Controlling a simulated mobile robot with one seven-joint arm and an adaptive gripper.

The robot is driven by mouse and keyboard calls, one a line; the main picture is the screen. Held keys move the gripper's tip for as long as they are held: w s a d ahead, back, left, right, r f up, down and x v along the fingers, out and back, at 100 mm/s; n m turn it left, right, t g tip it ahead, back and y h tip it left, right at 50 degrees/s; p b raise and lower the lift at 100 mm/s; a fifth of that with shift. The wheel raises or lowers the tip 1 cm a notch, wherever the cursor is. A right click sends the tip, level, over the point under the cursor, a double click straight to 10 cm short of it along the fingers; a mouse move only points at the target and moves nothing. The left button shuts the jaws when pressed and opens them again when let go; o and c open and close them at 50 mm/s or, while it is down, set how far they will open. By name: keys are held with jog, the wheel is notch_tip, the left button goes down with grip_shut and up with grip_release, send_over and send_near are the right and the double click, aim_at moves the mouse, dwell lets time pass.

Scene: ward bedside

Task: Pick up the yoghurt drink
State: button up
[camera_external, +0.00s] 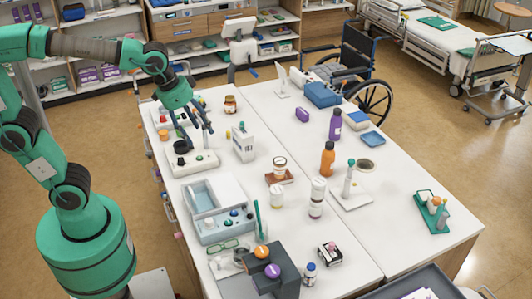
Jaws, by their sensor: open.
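My gripper (196,127) is open and points down over the far left part of the white table (290,100). It hangs close above a white device with a black knob (184,147); I see nothing held between its fingers. I cannot tell for certain which item is the yoghurt drink. A white bottle (317,197) stands upright near the table's middle, to the right of and nearer the camera than my gripper. A small white and blue bottle (309,274) stands at the near edge. Labels are too small to read.
An orange bottle (327,159), a purple bottle (335,124) and a white jar (277,196) stand around the middle. A blue-grey tray device (216,209) lies on the left. A green rack (433,211) is at the right. Bare tabletop lies before the rack.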

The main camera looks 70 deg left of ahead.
jog(key=w+d+f+g+p, duration=0.1)
jog(key=w+d+p, duration=0.1)
jog(key=w+d, duration=0.6)
jog(key=m+g+p, duration=0.3)
jog(key=p, duration=0.5)
send_over(311, 266)
notch_tip(311, 266, down, 26)
jog(key=shift+w+d+r+y, duration=0.1)
jog(key=shift+w+d+y, duration=0.1)
jog(key=shift+y, duration=0.1)
jog(key=shift+a+f+p, duration=0.1)
jog(key=shift+f+p, duration=0.2)
jog(key=shift+f, duration=4)
jog(key=shift+f, duration=0.15)
jog(key=shift+s+a+f+p, duration=0.1)
jog(key=shift+f+p, duration=0.35)
jog(key=shift+f, duration=2)
